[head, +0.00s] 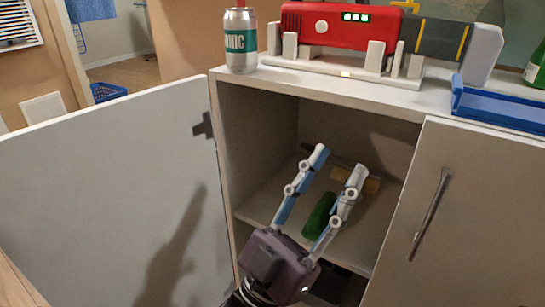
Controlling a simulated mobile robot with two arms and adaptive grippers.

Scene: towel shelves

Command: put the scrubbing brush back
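My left gripper (338,162) reaches into the open cabinet, its two long blue-and-white fingers spread apart. A long tan-and-brown object (372,184), possibly the scrubbing brush, lies on the inner shelf behind the fingertips. It runs past the right finger, which hides part of it. A rounded dark green object (319,214) lies on the same shelf, partly behind the right finger. I cannot tell for sure which of the two is the brush. The fingers do not appear closed on either. My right gripper is out of view.
The left cabinet door (110,205) stands wide open; the right door (460,220) looks shut. On top are a tonic can (240,42), a red device (340,27), a blue tray (500,105) and a green bottle (536,68). A blue basket (108,92) stands behind.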

